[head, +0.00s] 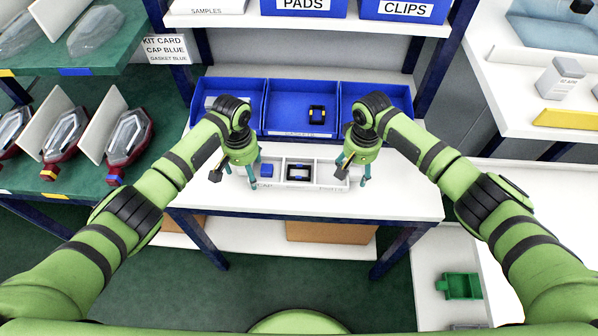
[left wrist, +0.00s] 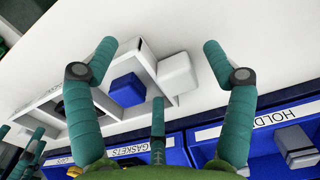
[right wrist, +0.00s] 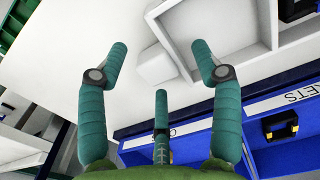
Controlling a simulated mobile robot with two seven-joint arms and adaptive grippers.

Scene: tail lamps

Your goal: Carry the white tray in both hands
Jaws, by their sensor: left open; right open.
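The white tray (head: 310,187) stands on the white table, between my two grippers. Its left compartment holds a blue cap (head: 267,170), its middle one a black rectangular gasket (head: 299,172); the right one looks empty. My left gripper (head: 237,178) is open at the tray's left end. In the left wrist view, a white end block (left wrist: 177,73) of the tray lies between its spread fingers. My right gripper (head: 354,178) is open at the right end. The right wrist view shows the other end block (right wrist: 152,65) between its fingers. I cannot tell whether any finger touches.
Three blue bins (head: 290,105) stand just behind the tray; the middle one holds a black and yellow part (head: 317,114). A shelf (head: 330,24) with blue boxes is above. Lamps (head: 128,137) sit on a left rack. The table (head: 400,200) is clear right of the tray.

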